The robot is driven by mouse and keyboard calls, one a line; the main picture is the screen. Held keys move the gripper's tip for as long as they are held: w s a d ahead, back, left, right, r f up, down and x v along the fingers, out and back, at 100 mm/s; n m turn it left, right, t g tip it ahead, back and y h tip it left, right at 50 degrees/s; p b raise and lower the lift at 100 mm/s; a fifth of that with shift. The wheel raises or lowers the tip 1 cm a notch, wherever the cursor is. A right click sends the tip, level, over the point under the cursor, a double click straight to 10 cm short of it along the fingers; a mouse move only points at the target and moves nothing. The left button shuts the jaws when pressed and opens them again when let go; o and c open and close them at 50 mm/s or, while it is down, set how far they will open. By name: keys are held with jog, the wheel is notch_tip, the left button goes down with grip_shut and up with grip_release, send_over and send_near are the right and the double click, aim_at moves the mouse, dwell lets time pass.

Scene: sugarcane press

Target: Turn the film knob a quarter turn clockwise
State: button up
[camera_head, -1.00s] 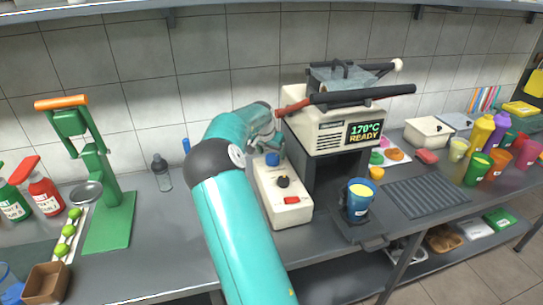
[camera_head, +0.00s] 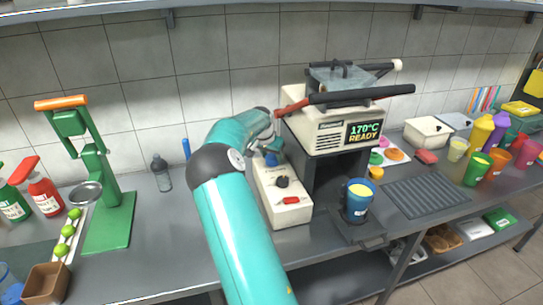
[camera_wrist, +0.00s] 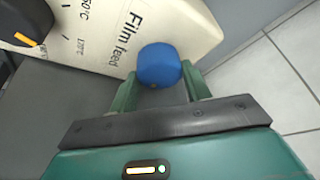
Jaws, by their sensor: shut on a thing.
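The film knob (camera_wrist: 160,65) is a round blue knob beside the printed words "Film feed" on a cream control box. The box (camera_head: 288,213) stands on the counter, left of the press, and also has a black dial (camera_head: 282,182) and a red switch (camera_head: 291,200). My gripper (camera_wrist: 161,78) has a green finger on either side of the knob and is shut on it. In the head view the knob (camera_head: 271,159) shows just below my gripper, partly covered by it. I cannot make out a pointer mark on the knob.
The press (camera_head: 320,125) reads 170°C READY, with its red-ended handle close to my wrist. A blue cup (camera_head: 357,207) of yellow liquid stands in front of it. A green hand press (camera_head: 105,205) is at left. A grey bottle (camera_head: 161,173) stands behind my arm.

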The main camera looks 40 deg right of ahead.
jog(key=shift+m+g, duration=0.5)
jog(key=shift+m, duration=0.6)
jog(key=o, duration=1)
jog(key=shift+a+r, duration=0.1)
jog(key=v, duration=1.3)
jog(key=shift+a+r, duration=0.15)
jog(key=shift+r, duration=0.15)
jog(key=shift+s, duration=0.15)
